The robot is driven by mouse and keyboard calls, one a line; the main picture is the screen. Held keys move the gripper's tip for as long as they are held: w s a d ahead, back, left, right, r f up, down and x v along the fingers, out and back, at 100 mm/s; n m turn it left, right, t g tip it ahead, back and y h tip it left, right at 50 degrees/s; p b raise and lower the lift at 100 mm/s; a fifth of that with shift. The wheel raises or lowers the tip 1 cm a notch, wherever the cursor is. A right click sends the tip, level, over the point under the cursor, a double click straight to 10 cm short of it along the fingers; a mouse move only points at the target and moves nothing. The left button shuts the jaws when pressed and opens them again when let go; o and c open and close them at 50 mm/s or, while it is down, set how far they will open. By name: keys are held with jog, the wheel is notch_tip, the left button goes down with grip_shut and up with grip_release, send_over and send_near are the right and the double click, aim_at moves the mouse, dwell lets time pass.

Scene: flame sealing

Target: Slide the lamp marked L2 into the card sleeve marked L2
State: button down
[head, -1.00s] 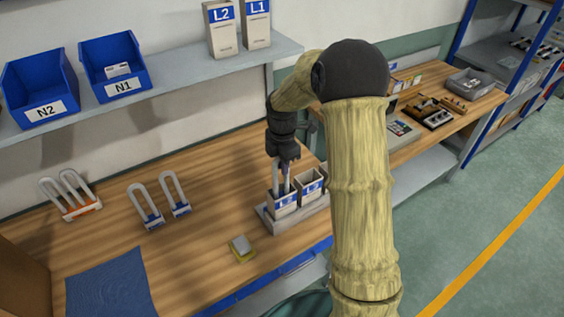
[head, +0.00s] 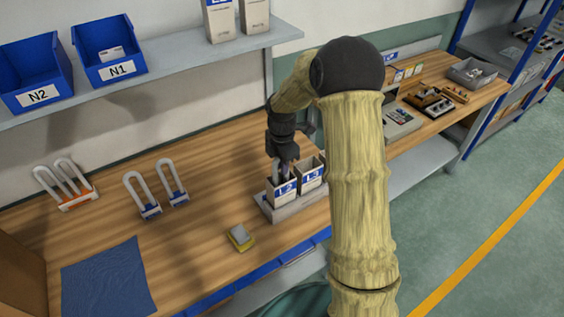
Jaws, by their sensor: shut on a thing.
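The card sleeve marked L2 (head: 284,191) stands upright, open end up, in a grey holder (head: 291,209) on the bench. My gripper (head: 285,160) is directly above it, pointing down and shut on a pale U-shaped lamp (head: 280,169). The lower part of the lamp is inside the L2 sleeve and hidden by its walls; only a short length shows between jaws and sleeve rim. The lamp's own mark cannot be seen. A second sleeve (head: 310,176), whose label seems to read L3, stands beside it at the right.
A yellow-and-grey block (head: 240,237) and blue cloth (head: 106,278) lie in front. Above, a shelf (head: 180,73) holds blue bins (head: 111,50) and upright cartons (head: 220,20).

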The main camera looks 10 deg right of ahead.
jog(key=shift+f+b, duration=0.8)
jog(key=shift+f, duration=0.85)
jog(key=c, duration=1.3)
grip_release()
jog(key=c, duration=0.3)
jog(key=shift+c, duration=0.2)
jog(key=shift+r, duration=0.1)
jog(key=shift+r+p, duration=3.5)
jog(key=shift+r, duration=0.45)
